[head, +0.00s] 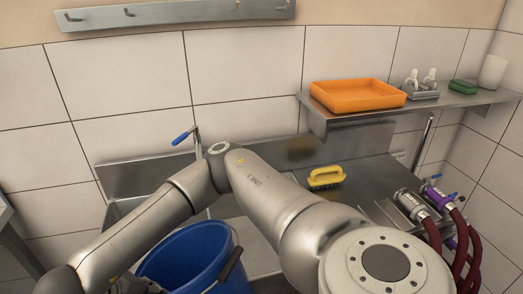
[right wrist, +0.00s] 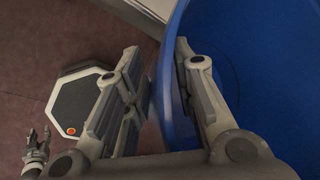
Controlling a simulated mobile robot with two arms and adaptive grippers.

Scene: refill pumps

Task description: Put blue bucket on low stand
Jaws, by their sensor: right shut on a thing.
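The blue bucket (head: 180,258) is at the bottom of the head view, in front of the steel sink, with its dark handle grip at its right side. It fills the right of the right wrist view (right wrist: 275,70). My right gripper (right wrist: 165,75) is shut on the bucket's rim, with one finger on each side of the wall. My right arm crosses the head view and hides part of the sink. My left gripper (right wrist: 38,145) shows small at the lower left of the right wrist view, fingers apart and empty. I cannot make out the low stand.
A steel counter (head: 365,170) holds a yellow brush (head: 326,178). Hoses with metal couplings (head: 415,205) are at the right. Reddish-brown floor (right wrist: 50,40) shows in the right wrist view.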

